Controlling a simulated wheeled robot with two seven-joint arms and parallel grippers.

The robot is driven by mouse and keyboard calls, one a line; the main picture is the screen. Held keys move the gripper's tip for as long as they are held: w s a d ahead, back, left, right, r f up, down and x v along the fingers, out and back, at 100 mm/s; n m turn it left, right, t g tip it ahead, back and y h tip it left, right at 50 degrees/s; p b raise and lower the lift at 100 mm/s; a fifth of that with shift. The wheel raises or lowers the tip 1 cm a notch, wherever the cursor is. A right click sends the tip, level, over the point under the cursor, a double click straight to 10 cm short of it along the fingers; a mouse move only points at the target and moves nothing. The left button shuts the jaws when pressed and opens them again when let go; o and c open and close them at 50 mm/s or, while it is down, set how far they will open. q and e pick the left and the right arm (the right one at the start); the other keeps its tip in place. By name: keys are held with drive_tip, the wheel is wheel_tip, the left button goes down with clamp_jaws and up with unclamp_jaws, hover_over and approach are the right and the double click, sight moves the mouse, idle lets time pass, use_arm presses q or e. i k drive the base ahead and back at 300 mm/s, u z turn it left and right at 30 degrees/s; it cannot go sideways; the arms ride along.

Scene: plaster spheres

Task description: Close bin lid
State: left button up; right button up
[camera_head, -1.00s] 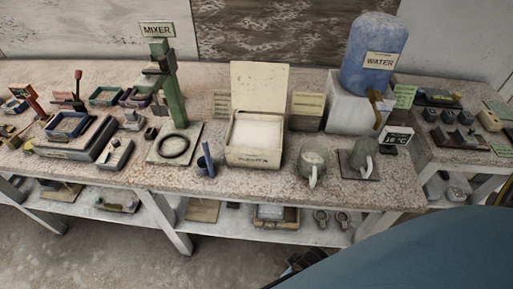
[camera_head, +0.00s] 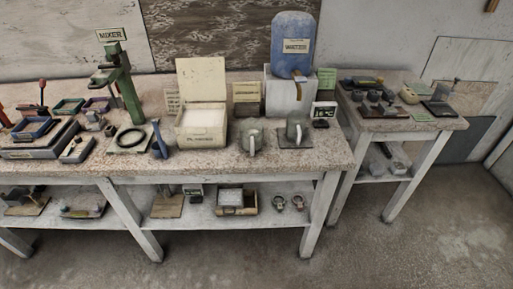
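The cream bin (camera_head: 201,127) stands on the long table, left of the two grey jugs. Its lid (camera_head: 201,84) is open and stands upright at the back edge. White powder (camera_head: 204,115) shows inside the bin. Neither of my grippers shows in the head view.
A green mixer (camera_head: 127,88) and a dark ring stand left of the bin, with a blue scoop (camera_head: 158,140) close to its front left. Grey jugs (camera_head: 250,137) stand to its right. A blue water tank (camera_head: 293,46) sits on a white block behind. The floor in front (camera_head: 400,245) is clear.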

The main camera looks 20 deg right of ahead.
sight(203, 79)
drive_tip(key=z, duration=0.35)
drive_tip(key=k, duration=0.25)
drive_tip(key=u, duration=0.85)
drive_tip(key=i, duration=0.8)
drive_tip(key=z, duration=0.45)
drive_tip(key=i, duration=0.65)
drive_tip(key=z, duration=0.55)
